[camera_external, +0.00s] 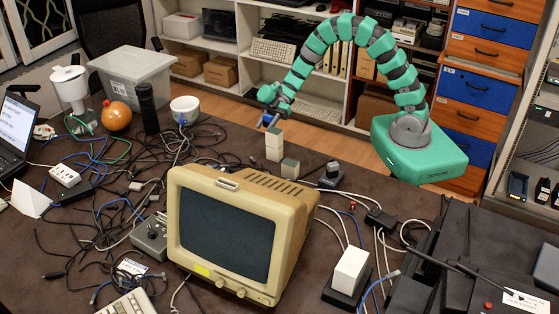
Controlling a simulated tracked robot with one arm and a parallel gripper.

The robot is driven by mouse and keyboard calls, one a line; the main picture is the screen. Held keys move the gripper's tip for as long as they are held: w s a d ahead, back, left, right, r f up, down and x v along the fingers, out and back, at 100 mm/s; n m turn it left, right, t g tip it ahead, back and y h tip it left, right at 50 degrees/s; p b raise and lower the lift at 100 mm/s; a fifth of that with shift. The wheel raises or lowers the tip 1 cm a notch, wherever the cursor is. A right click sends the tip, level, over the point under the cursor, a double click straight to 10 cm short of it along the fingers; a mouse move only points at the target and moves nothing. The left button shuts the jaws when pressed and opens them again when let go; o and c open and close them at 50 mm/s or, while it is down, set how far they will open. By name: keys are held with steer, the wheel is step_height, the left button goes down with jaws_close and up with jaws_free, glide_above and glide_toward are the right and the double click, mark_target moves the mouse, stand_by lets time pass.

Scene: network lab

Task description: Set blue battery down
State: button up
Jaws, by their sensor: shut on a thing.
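My gripper (271,117) is at the end of the green and grey arm, which arches over from the right. It is shut on the small blue battery (267,119), of which only a little blue shows. The battery is in the air above the dark table (335,215), just over and left of the top of an upright beige block stack (274,145). I cannot tell whether it touches the stack. The jaws are small in this view and partly hide the battery.
A small grey-beige block (290,168) stands right of the stack, with a black device (331,176) beyond it. A beige CRT monitor (228,235) stands in front. Cables (100,215) cover the left.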

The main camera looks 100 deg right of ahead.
steer(key=b, duration=0.2)
glide_above(228, 140)
steer(key=shift+w+a+f, duration=0.1)
steer(key=shift+w+f, duration=0.05)
steer(key=shift+f, duration=0.65)
step_height(228, 140, down, 4)
steer(key=shift+r+b, duration=0.25)
steer(key=shift+b, duration=0.4)
steer(key=o, duration=1)
steer(key=p+v, duration=0.2)
steer(key=v, duration=1)
steer(key=shift+r, duration=0.15)
